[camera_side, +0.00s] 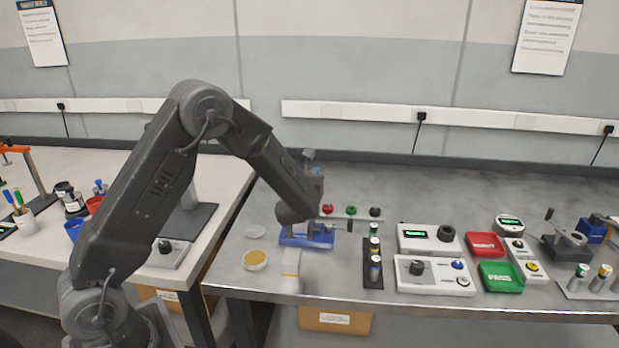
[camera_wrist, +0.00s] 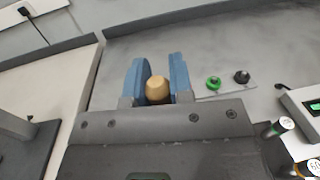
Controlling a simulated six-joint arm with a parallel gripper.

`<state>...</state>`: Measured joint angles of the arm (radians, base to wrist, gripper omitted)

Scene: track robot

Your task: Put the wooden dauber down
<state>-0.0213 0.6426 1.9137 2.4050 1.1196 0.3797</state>
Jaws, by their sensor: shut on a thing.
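My gripper (camera_wrist: 158,76) shows in the wrist view with its two blue fingers shut on the wooden dauber (camera_wrist: 158,90). Only a rounded tan end of the dauber is visible between the fingers. The dauber cannot be made out there. Whether the dauber touches anything besides the fingers cannot be told.
A blue fixture (camera_side: 296,240) sits below my wrist. A dish of tan material (camera_side: 255,260) and a pale block (camera_side: 291,266) stand near the front edge. Red, green (camera_side: 351,210) and black knobs stand behind. Control boxes (camera_side: 432,277) and trays fill the right.

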